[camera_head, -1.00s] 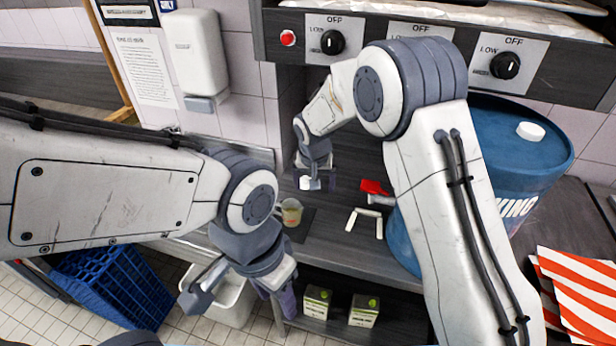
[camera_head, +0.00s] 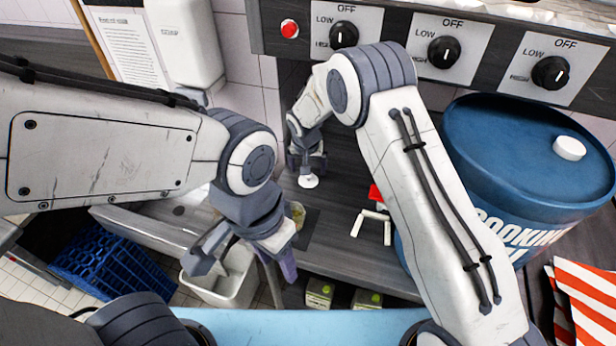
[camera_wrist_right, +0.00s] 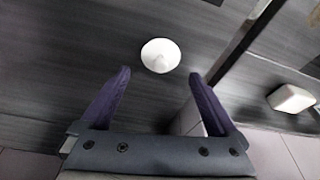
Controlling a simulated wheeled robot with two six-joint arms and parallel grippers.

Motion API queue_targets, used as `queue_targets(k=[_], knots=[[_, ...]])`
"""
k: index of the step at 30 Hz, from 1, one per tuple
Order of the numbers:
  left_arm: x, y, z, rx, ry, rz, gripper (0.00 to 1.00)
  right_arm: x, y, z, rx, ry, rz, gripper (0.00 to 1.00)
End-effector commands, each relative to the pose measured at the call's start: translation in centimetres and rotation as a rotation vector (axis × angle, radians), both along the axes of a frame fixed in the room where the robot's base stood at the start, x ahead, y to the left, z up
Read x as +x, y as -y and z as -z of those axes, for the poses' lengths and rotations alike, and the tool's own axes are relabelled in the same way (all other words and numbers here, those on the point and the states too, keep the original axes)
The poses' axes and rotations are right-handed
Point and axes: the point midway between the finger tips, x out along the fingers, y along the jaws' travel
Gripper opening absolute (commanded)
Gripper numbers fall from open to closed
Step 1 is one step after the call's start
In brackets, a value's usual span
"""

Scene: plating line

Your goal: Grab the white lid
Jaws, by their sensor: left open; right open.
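The white lid (camera_head: 308,181) is a small round disc on the dark counter in the head view. It also shows in the right wrist view (camera_wrist_right: 160,55), with a raised centre. My right gripper (camera_head: 306,165) is at the lid in the head view, partly hidden by its own arm. In the right wrist view my right gripper (camera_wrist_right: 160,76) is open and empty, with the lid just beyond and between the fingertips. Whether the fingers touch it, I cannot tell. My left gripper (camera_head: 237,252) is open and empty, in front of the counter, away from the lid.
A jar (camera_head: 297,213) stands on the counter, partly behind my left gripper. A red-and-white item (camera_head: 375,215) lies to the right. A large blue barrel (camera_head: 520,150) with a white cap stands right. A white bin (camera_head: 225,285) and blue crate (camera_head: 105,262) are below.

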Motion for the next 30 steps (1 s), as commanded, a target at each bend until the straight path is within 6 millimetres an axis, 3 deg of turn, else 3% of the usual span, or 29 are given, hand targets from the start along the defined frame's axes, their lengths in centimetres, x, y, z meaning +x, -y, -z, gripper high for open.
queue_targets(k=[9,15,23,28,30], knots=[[0.0,0.0,-3.0,0.0,0.0,0.004,0.5,0.9,0.1,2.9,-0.001,-0.003,-0.003,0.95],[0.0,0.0,-3.4,0.0,0.001,0.006,0.5,1.5,0.0,4.7,0.0,0.001,-0.003,0.95],[0.0,0.0,-3.3,0.0,0.001,0.006,0.5,1.5,-0.1,5.0,0.001,0.001,-0.004,0.95],[0.0,0.0,-3.3,0.0,0.001,0.006,0.5,1.5,-0.1,5.0,0.001,0.001,-0.004,0.3],[0.0,0.0,-3.3,0.0,0.001,0.006,0.5,1.5,-0.1,5.0,0.001,0.001,-0.004,0.24]])
